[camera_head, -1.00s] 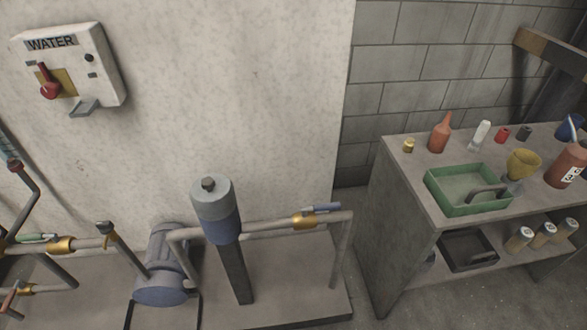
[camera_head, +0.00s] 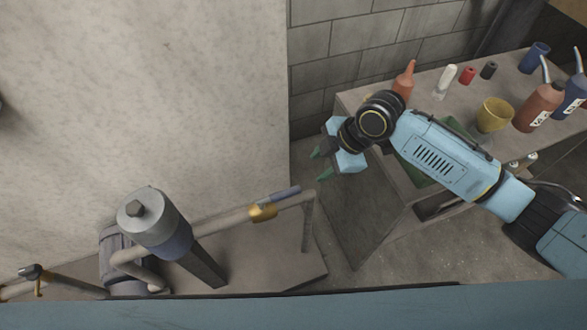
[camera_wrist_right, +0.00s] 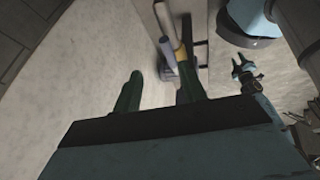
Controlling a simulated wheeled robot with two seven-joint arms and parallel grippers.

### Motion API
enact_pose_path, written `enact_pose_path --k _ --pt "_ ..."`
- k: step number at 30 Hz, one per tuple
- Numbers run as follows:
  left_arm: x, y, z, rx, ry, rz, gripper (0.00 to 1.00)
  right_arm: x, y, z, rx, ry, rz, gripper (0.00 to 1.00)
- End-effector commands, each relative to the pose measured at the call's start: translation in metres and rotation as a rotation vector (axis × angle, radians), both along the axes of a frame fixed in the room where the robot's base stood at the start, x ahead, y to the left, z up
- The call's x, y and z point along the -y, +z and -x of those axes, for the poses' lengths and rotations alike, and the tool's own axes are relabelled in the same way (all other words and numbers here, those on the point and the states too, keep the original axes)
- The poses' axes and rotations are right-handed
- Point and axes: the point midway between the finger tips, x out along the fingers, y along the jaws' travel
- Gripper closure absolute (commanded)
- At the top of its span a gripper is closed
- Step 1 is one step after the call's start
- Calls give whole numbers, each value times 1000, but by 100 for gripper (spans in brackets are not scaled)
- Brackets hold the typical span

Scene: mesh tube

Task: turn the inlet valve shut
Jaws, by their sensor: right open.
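A brass valve (camera_head: 262,212) with a blue-purple lever (camera_head: 285,194) sits on the horizontal pipe right of the pump. The lever lies roughly along the pipe. I cannot read a label naming it the inlet valve. My right gripper (camera_head: 321,163) is open and empty, above and right of the lever, apart from it. In the right wrist view its green fingertips (camera_wrist_right: 158,86) are spread, with the lever (camera_wrist_right: 168,50) beyond them. A small pronged shape in that view may be my left gripper (camera_wrist_right: 243,72); its jaws are unclear.
A grey-and-blue cylinder (camera_head: 150,222) stands on a post left of the valve. The pipe bends down at its right end. A bench (camera_head: 355,200) with bottles and a yellow cup (camera_head: 494,115) stands at right, behind my arm. The pale wall (camera_head: 180,90) is close behind.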

Motion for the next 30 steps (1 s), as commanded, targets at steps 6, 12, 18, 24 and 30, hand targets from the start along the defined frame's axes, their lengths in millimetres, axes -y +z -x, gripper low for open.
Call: enact_pose_path --k 6,12,18,24,30 --pt "2 -3 7 -9 0 3 64 -9 12 16 2 134 24 59" --pt "-1 -12 18 -29 -1 -4 64 -23 -20 14 0 130 21 59" --pt "2 -8 -23 5 10 -5 64 -40 -56 11 1 129 21 59" --pt "6 -1 -50 22 20 -6 64 -52 -84 9 3 127 22 59" --pt "8 5 -64 30 27 -6 64 -59 -98 8 3 126 21 59"
